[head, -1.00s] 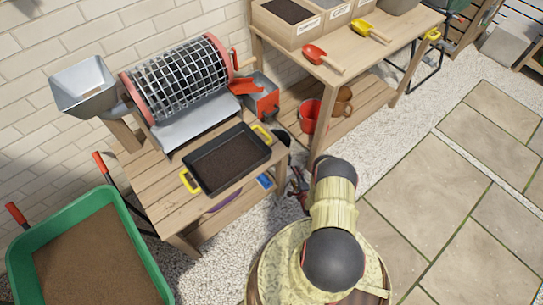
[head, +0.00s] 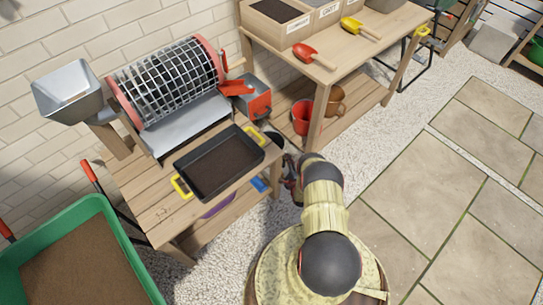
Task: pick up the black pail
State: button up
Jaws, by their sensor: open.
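A dark rounded rim (head: 275,139) shows just past the right edge of the sieve bench, by the tray's yellow handle. It may be the black pail; most of it is hidden by the bench. My gripper (head: 287,169) is small and dark in the head view, low beside the bench's right end, just below that rim. Its jaws are open, and nothing shows held in them. Whether it touches the pail cannot be told.
The sieve bench (head: 150,207) carries a drum sieve (head: 168,82) and a black soil tray (head: 192,183). A red pail (head: 303,118) and a brown pot (head: 335,101) stand on the potting table's lower shelf. A green soil tub (head: 97,215) is at left. Paving at right is clear.

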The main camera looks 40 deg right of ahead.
jog(key=shift+w+d, duration=0.1)
jog(key=shift+w, duration=0.15)
jog(key=shift+c, duration=1.2)
